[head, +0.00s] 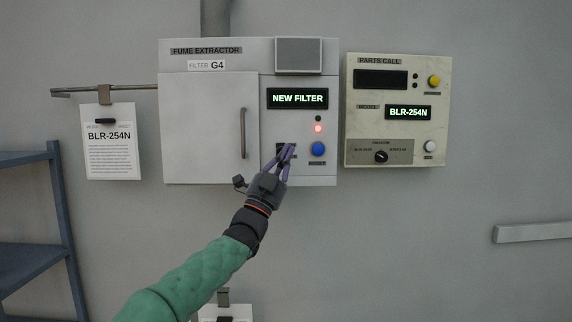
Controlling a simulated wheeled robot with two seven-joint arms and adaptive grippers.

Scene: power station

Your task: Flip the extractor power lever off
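The fume extractor (209,125) is a grey wall box with a shut door on its left side and a lit display (297,98) reading "NEW FILTER". A red light (318,128) glows below the display, above a blue button (318,149). My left gripper (287,151) is at the small dark switch area (280,147) left of the blue button. Its purple fingers cover most of that area, so the power lever and its position are hidden. I cannot tell whether the fingers touch the lever or hold it. My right gripper is not in view.
A cream "PARTS CALL" panel (395,152) with a yellow button, a white button and a dial hangs to the right. A clipped sheet (112,150) reading BLR-254N hangs from a rail at left. A blue shelf (30,205) stands at far left. A grey bar (533,232) is at right.

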